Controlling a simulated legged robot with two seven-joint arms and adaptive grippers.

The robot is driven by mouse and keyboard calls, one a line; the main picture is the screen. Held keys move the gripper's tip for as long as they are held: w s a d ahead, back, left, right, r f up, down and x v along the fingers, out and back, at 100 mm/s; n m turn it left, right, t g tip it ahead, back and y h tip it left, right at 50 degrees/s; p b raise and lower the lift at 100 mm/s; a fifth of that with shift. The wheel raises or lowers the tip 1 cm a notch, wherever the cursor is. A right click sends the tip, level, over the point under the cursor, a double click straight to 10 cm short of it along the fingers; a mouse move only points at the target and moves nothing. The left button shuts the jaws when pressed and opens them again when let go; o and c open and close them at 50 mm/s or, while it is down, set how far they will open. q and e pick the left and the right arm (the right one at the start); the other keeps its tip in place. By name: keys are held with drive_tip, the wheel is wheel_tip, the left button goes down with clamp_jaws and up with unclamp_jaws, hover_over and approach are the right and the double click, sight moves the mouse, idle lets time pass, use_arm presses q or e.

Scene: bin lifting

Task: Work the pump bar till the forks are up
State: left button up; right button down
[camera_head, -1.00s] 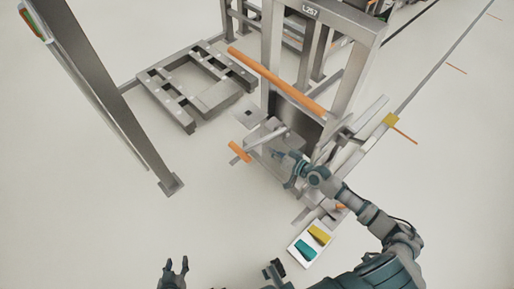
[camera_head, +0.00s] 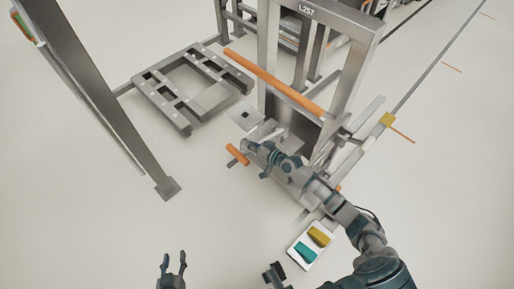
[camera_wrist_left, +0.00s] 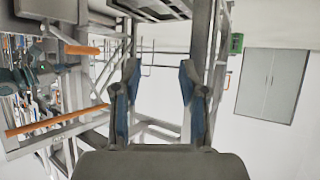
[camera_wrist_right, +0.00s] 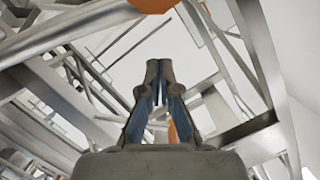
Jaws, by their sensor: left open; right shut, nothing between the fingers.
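The lifter (camera_head: 365,70), a grey metal frame marked L257, stands right of centre in the head view. A short orange grip (camera_head: 237,154), apparently the end of the pump bar, sticks out low on its left side. My right gripper (camera_head: 252,148) is shut and empty, just beside this grip; contact cannot be told. In the right wrist view its fingertips (camera_wrist_right: 158,72) are together, with an orange end (camera_wrist_right: 152,5) above them. My left gripper (camera_head: 174,263) is open and empty, low in the head view, far from the bar. I cannot make out the forks clearly.
A long orange handle (camera_head: 272,82) crosses the lifter frame. A white plate with yellow and teal pedals (camera_head: 311,246) lies in front. A low metal frame (camera_head: 190,88) sits at the back left, and a grey post (camera_head: 110,110) stands left. The floor between is clear.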

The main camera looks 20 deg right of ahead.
sight(244, 152)
use_arm(q)
drive_tip(key=shift+w+d+r+t, duration=0.2)
drive_tip(key=shift+w+r+t, duration=0.3)
drive_tip(key=shift+w+r, duration=0.1)
use_arm(e)
drive_tip(key=shift+s+a+f, duration=0.25)
drive_tip(key=shift+a+f, duration=0.2)
drive_tip(key=shift+f, duration=0.35)
drive_tip(key=shift+s+a+f, duration=0.25)
drive_tip(key=shift+a+f, duration=0.2)
drive_tip(key=shift+f, duration=0.35)
drive_tip(key=shift+f, duration=0.1)
